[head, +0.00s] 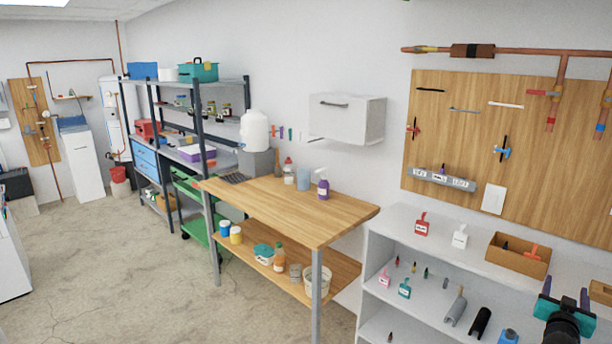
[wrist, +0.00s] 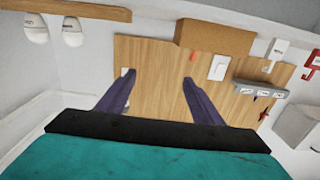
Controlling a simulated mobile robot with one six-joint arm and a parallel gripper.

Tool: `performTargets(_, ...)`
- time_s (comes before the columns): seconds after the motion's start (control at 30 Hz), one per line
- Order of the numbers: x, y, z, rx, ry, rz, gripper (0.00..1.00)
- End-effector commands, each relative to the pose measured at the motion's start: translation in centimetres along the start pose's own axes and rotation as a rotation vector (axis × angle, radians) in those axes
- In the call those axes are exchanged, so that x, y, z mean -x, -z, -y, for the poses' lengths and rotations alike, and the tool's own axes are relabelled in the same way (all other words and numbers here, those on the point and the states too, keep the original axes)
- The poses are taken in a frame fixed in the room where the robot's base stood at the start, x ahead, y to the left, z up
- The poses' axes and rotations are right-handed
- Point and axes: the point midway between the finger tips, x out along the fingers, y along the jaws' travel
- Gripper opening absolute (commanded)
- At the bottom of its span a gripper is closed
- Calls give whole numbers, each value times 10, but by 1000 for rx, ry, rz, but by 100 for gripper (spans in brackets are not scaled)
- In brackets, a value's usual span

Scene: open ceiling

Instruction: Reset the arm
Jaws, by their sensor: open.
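My gripper (head: 566,292) is at the lower right of the head view, above the white shelf unit at the right. It has a teal body and dark fingers. In the wrist view its two dark purple fingers (wrist: 157,77) stand well apart. Nothing shows between them except the wooden pegboard behind. The wrist view appears upside down. Much of the arm is out of the head view.
A white shelf unit (head: 405,217) bears red and white bottles and a cardboard box (head: 518,255), also in the wrist view (wrist: 214,38). The pegboard (head: 460,150) hangs behind. A wooden workbench (head: 310,212) stands left. Concrete floor (head: 130,270) is open further left.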

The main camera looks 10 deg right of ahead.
Motion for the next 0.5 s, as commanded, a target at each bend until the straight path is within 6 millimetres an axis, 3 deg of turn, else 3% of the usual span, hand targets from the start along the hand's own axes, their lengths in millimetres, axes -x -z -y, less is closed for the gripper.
performTargets(0.33, 0, -21, 55, -1, 68, 25, 60)
performTargets(0.5, 5, -43, 100, 0, 125, 53, 60)
